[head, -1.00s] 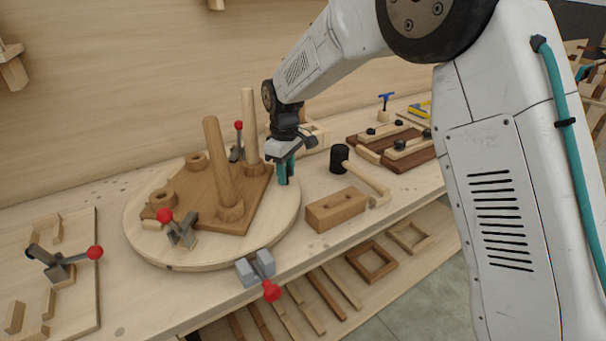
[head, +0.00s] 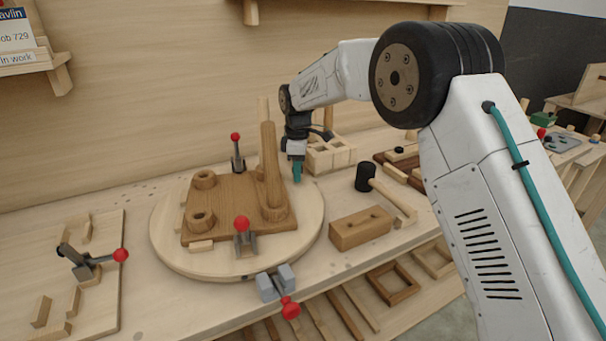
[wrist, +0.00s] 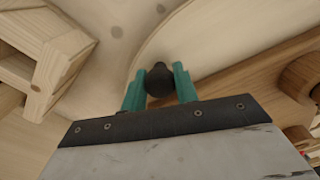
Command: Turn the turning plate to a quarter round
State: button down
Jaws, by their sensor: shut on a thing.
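The turning plate (head: 170,240) is a round pale wood disc on the bench. It carries a brown wooden seat board (head: 232,205) with upright legs (head: 270,165) and short round blocks, and toggle clamps with red knobs (head: 241,223). My gripper (head: 297,176) is at the plate's back right edge, teal fingers pointing down. In the wrist view my gripper (wrist: 160,82) is shut on a dark round knob (wrist: 159,80) by the plate's edge. The knob is hidden in the head view. A grey block with a red knob (head: 275,283) sits at the plate's front edge.
A wooden box with compartments (head: 330,155) stands close behind my gripper. A mallet (head: 385,188) and a wooden block (head: 361,229) lie to the right of the plate. A fixture board with a red-knobbed clamp (head: 85,262) lies at left. Strips and frames lie on the shelf below.

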jog(key=shift+w+a+n, duration=1.3)
jog(key=shift+w+a, duration=0.3)
jog(key=c, duration=1.1)
grip_release()
jog(key=shift+r, duration=3.9)
jog(key=shift+r, duration=0.1)
